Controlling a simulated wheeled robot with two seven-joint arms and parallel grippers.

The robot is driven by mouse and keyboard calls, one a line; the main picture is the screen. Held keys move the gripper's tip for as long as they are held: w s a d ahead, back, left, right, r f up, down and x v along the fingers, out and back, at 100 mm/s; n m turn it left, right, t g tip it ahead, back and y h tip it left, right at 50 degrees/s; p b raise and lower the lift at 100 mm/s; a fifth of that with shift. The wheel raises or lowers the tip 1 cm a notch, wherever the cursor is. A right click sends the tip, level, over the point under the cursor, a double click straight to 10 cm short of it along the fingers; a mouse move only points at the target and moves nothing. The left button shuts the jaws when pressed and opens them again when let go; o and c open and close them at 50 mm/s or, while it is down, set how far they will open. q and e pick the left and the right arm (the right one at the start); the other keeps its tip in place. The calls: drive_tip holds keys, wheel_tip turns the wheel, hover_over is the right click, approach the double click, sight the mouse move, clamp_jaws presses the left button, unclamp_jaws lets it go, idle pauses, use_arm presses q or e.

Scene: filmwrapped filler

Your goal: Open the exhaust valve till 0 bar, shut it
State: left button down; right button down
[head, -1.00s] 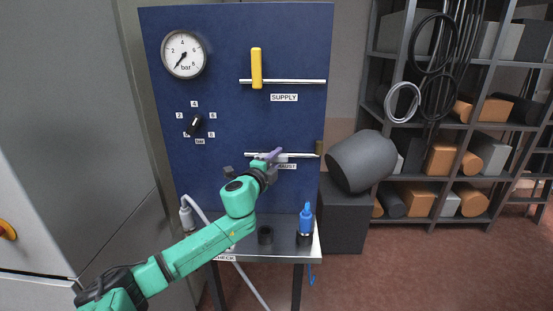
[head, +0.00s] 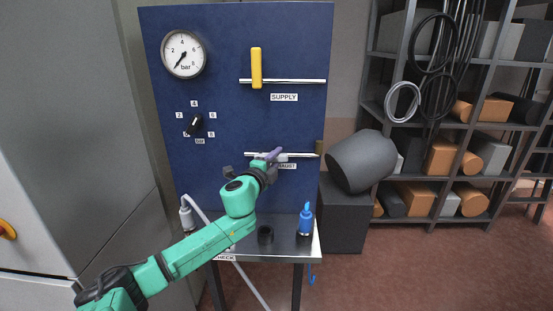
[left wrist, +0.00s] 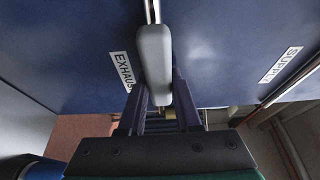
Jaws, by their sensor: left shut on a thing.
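The grey exhaust valve handle (left wrist: 154,60) lies between the fingers of my left gripper (left wrist: 158,100) in the left wrist view, roughly in line with its pipe. In the head view my left gripper (head: 271,155) is shut on it, at the EXHAUST label, and partly hides it. The round pressure gauge (head: 184,54) at the upper left of the blue panel has its needle pointing to the lower left, at about the 0 end. My right gripper is out of view.
The yellow supply handle (head: 256,68) stands upright across its pipe above. A black regulator knob (head: 196,124) is on the panel's left.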

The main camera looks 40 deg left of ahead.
sight(260, 134)
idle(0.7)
